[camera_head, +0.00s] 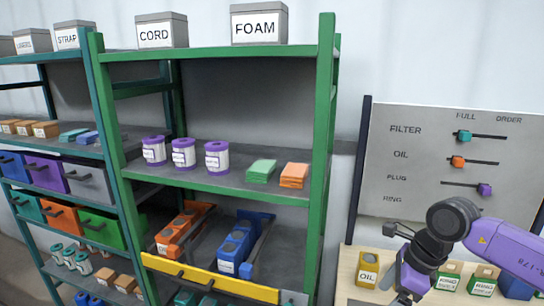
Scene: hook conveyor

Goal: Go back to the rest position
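My arm comes in from the right edge at the lower right, with purple links and black joints. My gripper (402,290) is at its end, near the bottom edge, in front of the pale bench and just right of the yellow OIL box (368,268). Its fingertips are not clearly seen, so I cannot tell whether it is open or shut. I see nothing clearly held in it.
A green shelf rack (325,120) with canisters, flat blocks and bins stands in the middle; a teal rack (103,100) is at left. A grey board (425,150) with sliders stands behind the arm. Green boxes (484,280) sit on the bench (350,258).

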